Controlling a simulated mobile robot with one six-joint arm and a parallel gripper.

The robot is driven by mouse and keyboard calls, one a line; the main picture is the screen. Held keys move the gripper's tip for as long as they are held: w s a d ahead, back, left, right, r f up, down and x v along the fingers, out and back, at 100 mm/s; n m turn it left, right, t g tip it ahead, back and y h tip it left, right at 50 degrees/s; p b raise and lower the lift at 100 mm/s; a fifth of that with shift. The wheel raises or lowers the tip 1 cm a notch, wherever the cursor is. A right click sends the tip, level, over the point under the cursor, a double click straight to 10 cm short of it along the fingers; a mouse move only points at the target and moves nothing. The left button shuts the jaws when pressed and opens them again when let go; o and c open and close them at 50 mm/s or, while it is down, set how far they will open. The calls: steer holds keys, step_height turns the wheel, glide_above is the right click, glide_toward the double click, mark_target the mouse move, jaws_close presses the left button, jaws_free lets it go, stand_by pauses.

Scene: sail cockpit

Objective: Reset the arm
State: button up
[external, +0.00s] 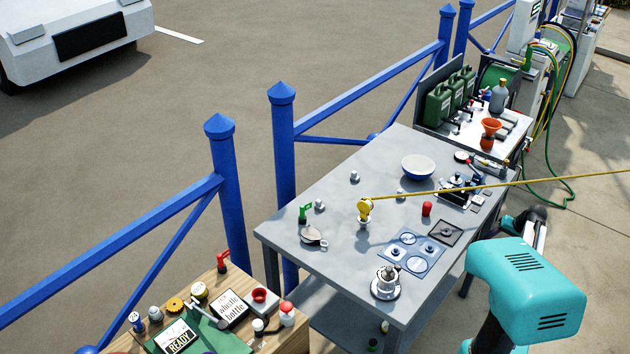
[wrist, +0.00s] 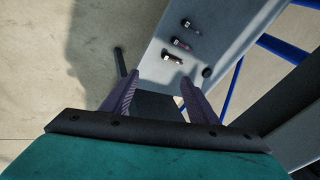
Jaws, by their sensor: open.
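My gripper shows in the wrist view (wrist: 159,80) with its two dark ridged fingers spread apart. Nothing sits between the fingers. They point past the edge of a grey surface (wrist: 212,40), and several small dark items on that surface lie beyond the fingertips, apart from them. In the external view my teal arm stands at the right front corner of the grey table (external: 330,187). A dark and silver part of it shows behind the teal housing, right of the table. The fingers cannot be made out there.
The table holds a blue-and-white bowl (external: 418,168), a yellow device (external: 364,208) with a long line stretching right, a red cylinder (external: 427,209) and a silver fitting (external: 387,282). A wooden bench (external: 207,287) stands front left. Blue railing (external: 222,180) runs behind. Fuel pumps stand back right.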

steer(key=s+a+f+n+g+p, duration=0.1)
steer(key=s+a+f+g+p, duration=0.1)
steer(key=s+a+f, duration=0.45)
steer(key=s+a+f+g+p, duration=0.1)
steer(key=s+a+f+p, duration=0.25)
steer(key=a, duration=0.55)
steer(key=s+a+f+n+g+p, duration=0.1)
steer(key=s+a+f+g+p, duration=0.1)
steer(key=s+a+f, duration=0.4)
steer(key=s+a+f+n+g+h+p, duration=0.1)
steer(key=s+a, duration=0.5)
steer(key=s, duration=0.7)
steer(key=s+a+f+n+g+h+p, duration=0.1)
steer(key=s+a+g+p, duration=0.3)
steer(key=s, duration=0.9)
steer(key=a+f+n+p, duration=0.1)
steer(key=a+p, duration=0.1)
steer(key=shift+s+a+f+h+p, duration=0.25)
steer(key=shift+s+f+h+p, duration=0.05)
steer(key=shift+s+f+h, duration=0.1)
